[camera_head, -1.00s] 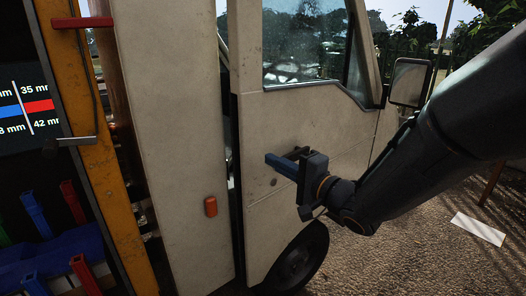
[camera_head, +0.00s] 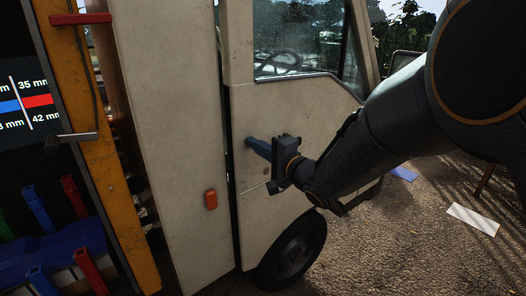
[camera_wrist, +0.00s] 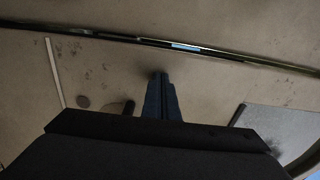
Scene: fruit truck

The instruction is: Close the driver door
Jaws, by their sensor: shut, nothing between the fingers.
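The cream driver door (camera_head: 270,105) of the truck stands almost flush with the body panel (camera_head: 180,130) in the head view. A narrow dark gap (camera_head: 229,150) runs down between them. In the wrist view, the door (camera_wrist: 105,90) fills most of the picture, and the dark gap (camera_wrist: 130,40) crosses above the fingers with a bright strip in it. My gripper (camera_head: 251,143) is shut and empty. Its blue fingertips (camera_wrist: 160,78) are at the door near its gap-side edge, below the window; I cannot tell if they touch it.
The front wheel (camera_head: 292,250) is below the door. An orange frame (camera_head: 103,160) with a shelf of coloured parts stands at the left. Gravel with a white sheet (camera_head: 473,219) is at the right.

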